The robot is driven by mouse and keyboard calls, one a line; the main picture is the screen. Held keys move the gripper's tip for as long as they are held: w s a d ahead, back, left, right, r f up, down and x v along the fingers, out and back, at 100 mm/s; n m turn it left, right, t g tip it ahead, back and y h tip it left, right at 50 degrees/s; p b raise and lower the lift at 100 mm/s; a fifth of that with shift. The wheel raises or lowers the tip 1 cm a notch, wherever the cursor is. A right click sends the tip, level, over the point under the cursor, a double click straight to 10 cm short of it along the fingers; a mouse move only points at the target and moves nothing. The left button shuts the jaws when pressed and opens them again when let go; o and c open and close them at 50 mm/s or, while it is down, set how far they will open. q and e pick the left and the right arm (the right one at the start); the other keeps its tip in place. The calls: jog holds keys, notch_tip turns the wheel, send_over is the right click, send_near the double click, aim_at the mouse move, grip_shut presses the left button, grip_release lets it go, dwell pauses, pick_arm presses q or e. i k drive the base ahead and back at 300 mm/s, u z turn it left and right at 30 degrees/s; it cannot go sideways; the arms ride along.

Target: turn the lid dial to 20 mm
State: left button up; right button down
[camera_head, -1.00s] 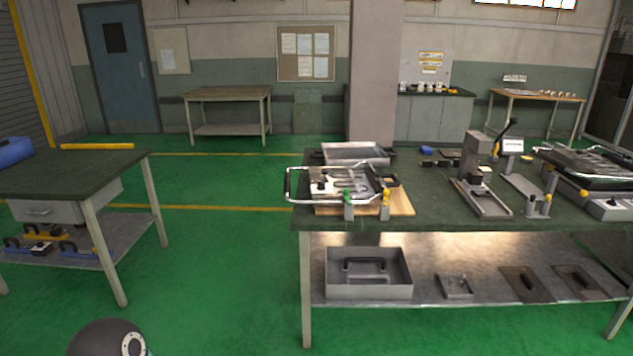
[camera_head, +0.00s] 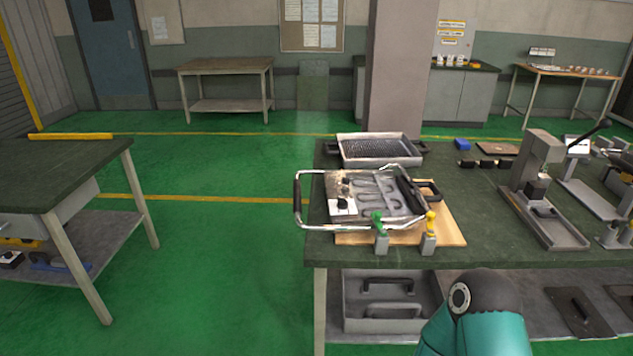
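The heating element unit (camera_head: 370,196) sits on a wooden board (camera_head: 452,226) near the left end of the dark green workbench. Its silver lid has a looped handle bar reaching left, with a black grip. A black dial (camera_head: 343,203) on a white plate shows at the lid's left side. Its markings are too small to read. A green-topped post (camera_head: 379,234) and a yellow-topped post (camera_head: 430,232) stand at the unit's front. Part of my own arm, dark and teal, shows at the bottom right. Neither gripper is in view.
A ribbed metal tray (camera_head: 380,150) lies behind the unit. A press-like stand (camera_head: 540,185) is to the right on the workbench (camera_head: 490,200). A grey bin (camera_head: 393,318) is on the shelf below. Another table (camera_head: 60,180) stands at left, with open green floor between.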

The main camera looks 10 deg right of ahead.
aim_at(342, 204)
jog(key=z, duration=0.3)
jog(key=i, duration=1.1)
jog(key=z, duration=0.6)
jog(key=k, duration=0.75)
jog(key=z, duration=0.25)
jog(key=i, duration=0.8)
jog(key=u, duration=0.1)
